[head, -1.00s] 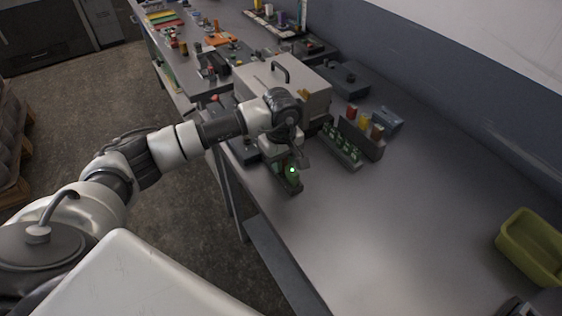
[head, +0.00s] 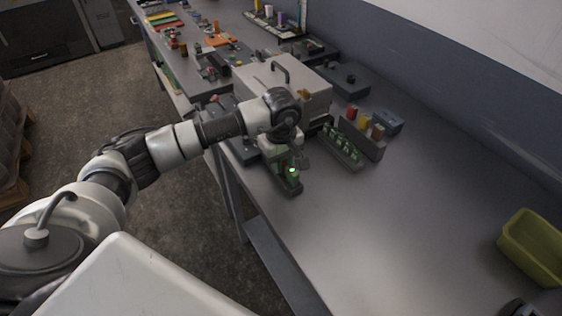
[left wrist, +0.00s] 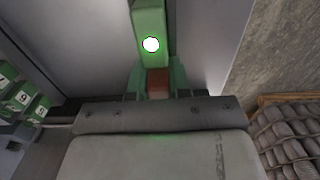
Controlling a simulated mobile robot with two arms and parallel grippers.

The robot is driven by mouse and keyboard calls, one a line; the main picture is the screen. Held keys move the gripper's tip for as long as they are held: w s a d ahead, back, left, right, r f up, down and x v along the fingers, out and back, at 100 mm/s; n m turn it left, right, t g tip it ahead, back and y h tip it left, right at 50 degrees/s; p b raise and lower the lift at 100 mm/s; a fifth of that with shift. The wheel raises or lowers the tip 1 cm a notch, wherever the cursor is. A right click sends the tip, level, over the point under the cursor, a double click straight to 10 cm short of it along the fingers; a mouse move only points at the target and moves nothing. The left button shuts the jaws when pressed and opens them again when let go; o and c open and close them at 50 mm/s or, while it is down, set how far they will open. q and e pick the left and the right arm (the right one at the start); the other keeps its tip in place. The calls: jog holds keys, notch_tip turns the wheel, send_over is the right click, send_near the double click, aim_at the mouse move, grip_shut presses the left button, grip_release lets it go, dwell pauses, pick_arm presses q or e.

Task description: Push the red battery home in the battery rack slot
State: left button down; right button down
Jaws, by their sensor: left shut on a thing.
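My left gripper (head: 284,160) points down over the dark battery rack (head: 291,188) near the bench's left edge. In the left wrist view its fingers, lit green, are shut on a small red-brown block, the red battery (left wrist: 158,83). Beyond the battery stands a green-lit post with a bright white-green lamp (left wrist: 151,44). The same lamp glows green in the head view (head: 292,170). The battery's lower end and the slot are hidden, so I cannot tell how deep it sits. My right gripper is not in view.
A grey case (head: 290,85) stands behind my gripper. A yellow-green bin (head: 531,246) is at the right. The bench between is clear.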

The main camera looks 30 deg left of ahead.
pick_arm(q)
jog(key=shift+f, duration=0.15)
dwell(0.6)
jog(key=c, duration=1)
grip_release()
jog(key=shift+d+f, duration=0.1)
jog(key=shift+f, duration=0.1)
notch_tip(320, 180, up, 11)
jog(key=shift+w+r+b, duration=0.1)
jog(key=shift+r+b, duration=0.1)
jog(key=shift+b, duration=1)
